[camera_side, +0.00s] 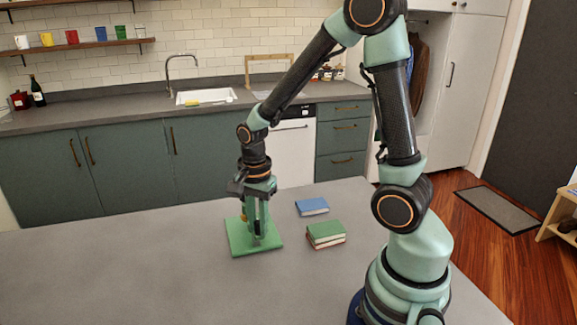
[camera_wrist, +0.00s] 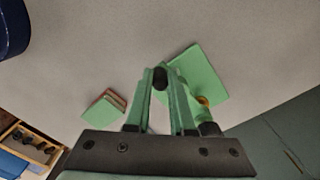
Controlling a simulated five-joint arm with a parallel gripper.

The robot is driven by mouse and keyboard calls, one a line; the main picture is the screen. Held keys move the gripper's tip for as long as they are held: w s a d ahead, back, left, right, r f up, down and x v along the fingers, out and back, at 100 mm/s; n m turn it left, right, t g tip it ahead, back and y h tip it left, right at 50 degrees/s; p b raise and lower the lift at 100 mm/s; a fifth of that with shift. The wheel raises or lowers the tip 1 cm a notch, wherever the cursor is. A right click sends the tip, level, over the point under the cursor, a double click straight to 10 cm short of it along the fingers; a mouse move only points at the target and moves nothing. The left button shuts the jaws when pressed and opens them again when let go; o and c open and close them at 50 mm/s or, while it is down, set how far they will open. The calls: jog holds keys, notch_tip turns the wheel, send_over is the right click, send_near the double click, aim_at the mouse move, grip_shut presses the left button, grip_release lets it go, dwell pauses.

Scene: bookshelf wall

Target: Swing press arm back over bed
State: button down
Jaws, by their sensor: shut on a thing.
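The press has a flat green square bed (camera_side: 236,245), lying on the grey table. The bed also shows in the wrist view (camera_wrist: 205,62), up and to the right of my fingertips. A small orange part (camera_wrist: 203,100) shows at the bed's lower edge there. My gripper (camera_side: 257,225) points down over the bed in the side view. In the wrist view its green fingers are shut on a dark knob (camera_wrist: 160,78), which looks like the press arm's handle. The rest of the press arm is hidden behind my fingers or blends with their green.
A green-covered book stack (camera_side: 325,234) with red below and a blue book (camera_side: 312,206) lie right of the press. The stack also shows left in the wrist view (camera_wrist: 104,106). The table (camera_side: 120,275) is clear left and in front. A counter with a sink stands behind.

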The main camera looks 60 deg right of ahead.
jog(key=shift+w, duration=0.2)
dwell(0.4)
jog(key=c, duration=0.8)
grip_release()
jog(key=shift+s, duration=0.1)
jog(key=shift+o, duration=0.2)
notch_tip(320, 180, up, 12)
jog(key=shift+r, duration=0.15)
